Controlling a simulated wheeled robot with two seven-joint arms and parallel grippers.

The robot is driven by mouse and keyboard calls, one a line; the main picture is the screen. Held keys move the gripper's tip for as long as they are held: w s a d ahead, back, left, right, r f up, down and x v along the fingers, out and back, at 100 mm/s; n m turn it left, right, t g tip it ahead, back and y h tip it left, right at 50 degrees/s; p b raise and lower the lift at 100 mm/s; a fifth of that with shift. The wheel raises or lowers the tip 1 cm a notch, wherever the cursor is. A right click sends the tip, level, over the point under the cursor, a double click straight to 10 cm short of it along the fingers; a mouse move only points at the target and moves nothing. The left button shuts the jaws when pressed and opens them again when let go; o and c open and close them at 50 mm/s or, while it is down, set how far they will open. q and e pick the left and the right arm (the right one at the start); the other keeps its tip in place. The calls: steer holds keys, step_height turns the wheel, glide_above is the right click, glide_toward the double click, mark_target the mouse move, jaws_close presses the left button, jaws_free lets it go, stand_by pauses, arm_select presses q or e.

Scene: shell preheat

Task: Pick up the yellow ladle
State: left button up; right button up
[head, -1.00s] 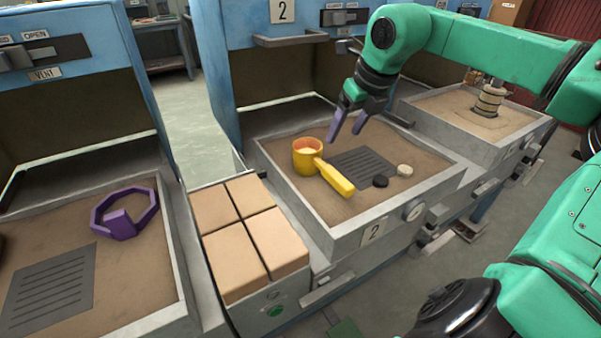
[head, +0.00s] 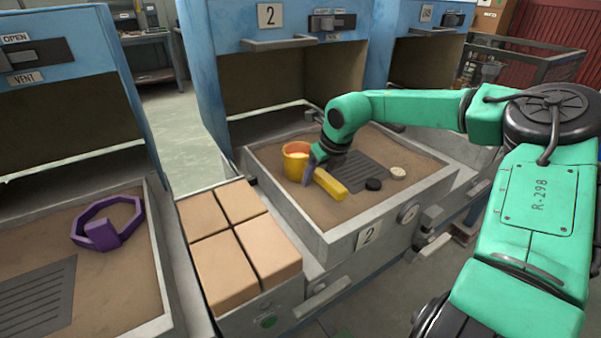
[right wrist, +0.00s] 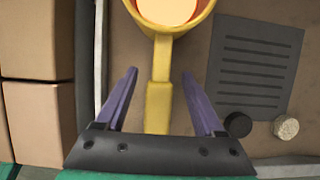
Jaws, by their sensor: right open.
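The yellow ladle (head: 331,186) lies in the sand tray of furnace 2, its round cup with an orange inside at the back left and its thick handle toward the front right. In the right wrist view the ladle's handle (right wrist: 159,92) runs between the two purple fingers. My right gripper (head: 314,172) is open over the handle, with a finger on each side of it (right wrist: 160,88). The fingers appear apart from the handle in the wrist view. In the head view the gripper hides part of the ladle where cup and handle meet. My left gripper is not in view.
A dark slotted plate (head: 363,169), a black disc (head: 373,184) and a pale disc (head: 398,173) lie right of the ladle. The tray's metal rim (head: 290,218) surrounds them. Tan blocks (head: 240,245) stand to the left. A purple ring-shaped tool (head: 104,228) lies in the left tray.

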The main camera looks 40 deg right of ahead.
steer(key=shift+r, duration=0.15)
jaws_close()
steer(key=shift+r, duration=0.1)
